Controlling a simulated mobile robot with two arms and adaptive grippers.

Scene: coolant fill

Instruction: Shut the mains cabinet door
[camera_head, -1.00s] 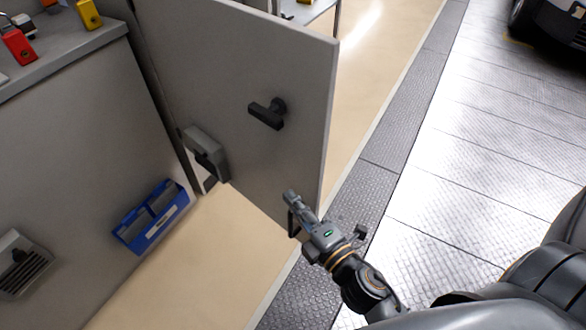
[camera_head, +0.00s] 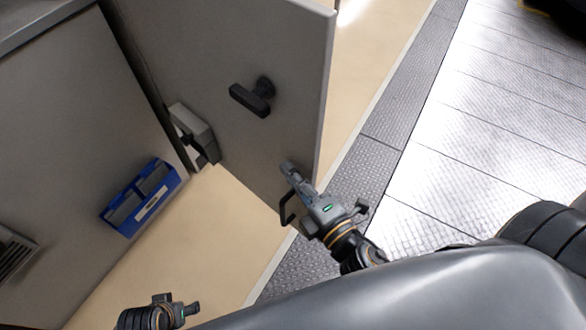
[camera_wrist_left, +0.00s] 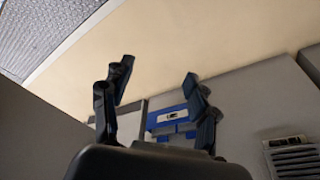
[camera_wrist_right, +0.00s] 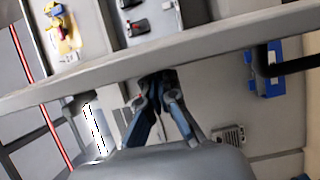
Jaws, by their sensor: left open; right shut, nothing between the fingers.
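The grey mains cabinet door (camera_head: 215,60) stands open in the head view, its face with a black T-shaped handle (camera_head: 254,97) turned toward me. My right gripper (camera_head: 288,168) is shut and empty at the door's lower part, close to its free edge and below the handle. I cannot tell whether it touches the door. In the right wrist view its fingers (camera_wrist_right: 158,82) are close together beside a long grey edge. My left gripper (camera_head: 192,308) is low in the head view, away from the door. Its fingers are spread and empty in the left wrist view (camera_wrist_left: 158,70).
A blue bin (camera_head: 142,197) is on the grey cabinet side, left of the door; it also shows in the left wrist view (camera_wrist_left: 172,116). A grey box (camera_head: 192,130) sits near the door's hinge side. A vent (camera_wrist_left: 290,155) is at right there. Beige floor (camera_head: 200,240) lies clear.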

